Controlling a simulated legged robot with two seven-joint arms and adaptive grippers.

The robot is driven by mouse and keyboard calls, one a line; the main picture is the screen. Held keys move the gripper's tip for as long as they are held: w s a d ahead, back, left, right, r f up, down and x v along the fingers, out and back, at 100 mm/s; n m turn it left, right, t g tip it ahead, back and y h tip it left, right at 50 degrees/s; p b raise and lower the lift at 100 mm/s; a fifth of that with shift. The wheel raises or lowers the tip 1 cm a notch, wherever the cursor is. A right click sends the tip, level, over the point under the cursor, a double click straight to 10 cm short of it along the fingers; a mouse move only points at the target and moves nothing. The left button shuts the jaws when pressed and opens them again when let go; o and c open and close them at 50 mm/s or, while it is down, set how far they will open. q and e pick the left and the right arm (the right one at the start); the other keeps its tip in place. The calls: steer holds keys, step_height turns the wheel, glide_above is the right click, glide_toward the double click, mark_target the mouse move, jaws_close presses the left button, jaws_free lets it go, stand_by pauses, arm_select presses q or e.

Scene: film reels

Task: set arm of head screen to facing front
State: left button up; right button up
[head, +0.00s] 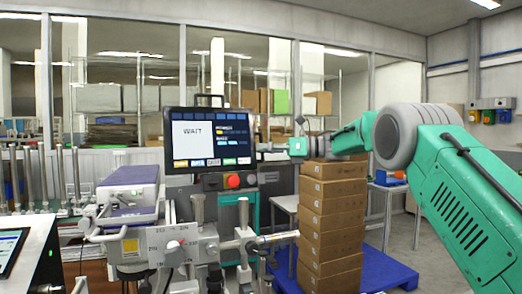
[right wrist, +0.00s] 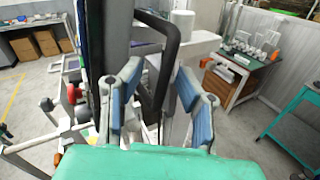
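The head screen (head: 208,140) is a black-framed display reading "WAIT", upright with its lit face toward me in the head view. In the right wrist view the screen (right wrist: 96,50) shows edge-on at the left. My right gripper (head: 270,151) is at the screen's right edge. In the right wrist view its two blue-grey fingers (right wrist: 160,78) stand apart, with a black curved handle (right wrist: 172,45) between them and gaps visible beside it. I cannot tell if a finger touches it. The screen's supporting arm is mostly hidden. My left gripper is not in view.
A red button (head: 233,181) sits below the screen. A stack of cardboard boxes (head: 331,220) stands on a blue pallet (head: 385,273) to the right. A purple-topped machine (head: 132,180) and metal rods are at the left. Open floor lies at the far right.

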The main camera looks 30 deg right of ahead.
steer(key=v, duration=1.1)
steer(key=shift+s+d, duration=0.2)
steer(key=shift+s, duration=0.1)
steer(key=shift+d, duration=0.1)
